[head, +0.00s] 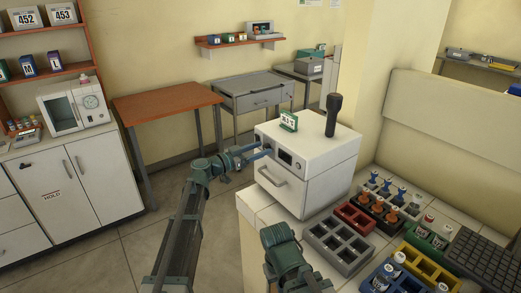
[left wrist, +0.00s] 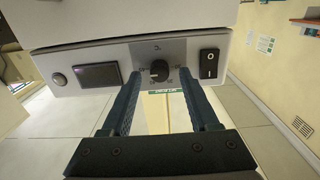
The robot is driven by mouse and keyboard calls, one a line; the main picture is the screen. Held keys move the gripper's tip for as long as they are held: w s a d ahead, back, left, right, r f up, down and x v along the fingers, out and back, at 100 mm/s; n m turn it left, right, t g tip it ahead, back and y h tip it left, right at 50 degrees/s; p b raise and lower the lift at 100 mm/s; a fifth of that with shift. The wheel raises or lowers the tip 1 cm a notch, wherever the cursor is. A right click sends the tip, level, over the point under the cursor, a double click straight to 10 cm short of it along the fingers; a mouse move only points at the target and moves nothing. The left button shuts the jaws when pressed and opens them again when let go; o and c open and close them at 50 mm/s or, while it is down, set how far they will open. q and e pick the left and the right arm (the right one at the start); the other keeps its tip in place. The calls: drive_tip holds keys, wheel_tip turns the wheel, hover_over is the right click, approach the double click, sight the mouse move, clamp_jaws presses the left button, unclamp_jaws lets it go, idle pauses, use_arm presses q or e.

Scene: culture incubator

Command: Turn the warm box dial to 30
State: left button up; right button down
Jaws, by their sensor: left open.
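The warm box (head: 318,150) is a white cabinet on the counter, with a handled front and a dark control panel. A small green-framed sign (head: 289,122) on top shows a temperature, too small to read surely. In the left wrist view, the dial (left wrist: 159,71) is a dark round knob with a pale mark on its left side; its scale numbers are unreadable. My left gripper (head: 266,152) is at the panel, open, its two fingers (left wrist: 160,82) on either side of the dial with visible gaps. Contact cannot be told. My right gripper is out of view; only part of that arm shows.
Beside the dial are a dark display (left wrist: 98,75) and a black rocker switch (left wrist: 208,63). A black-handled tool (head: 333,114) stands on the box. A grey rack (head: 338,243) and bottle racks crowd the counter at right. Floor is clear at left.

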use_arm(q)
drive_tip(key=shift+w+d, duration=0.2)
drive_tip(key=shift+c, duration=0.3)
clamp_jaws()
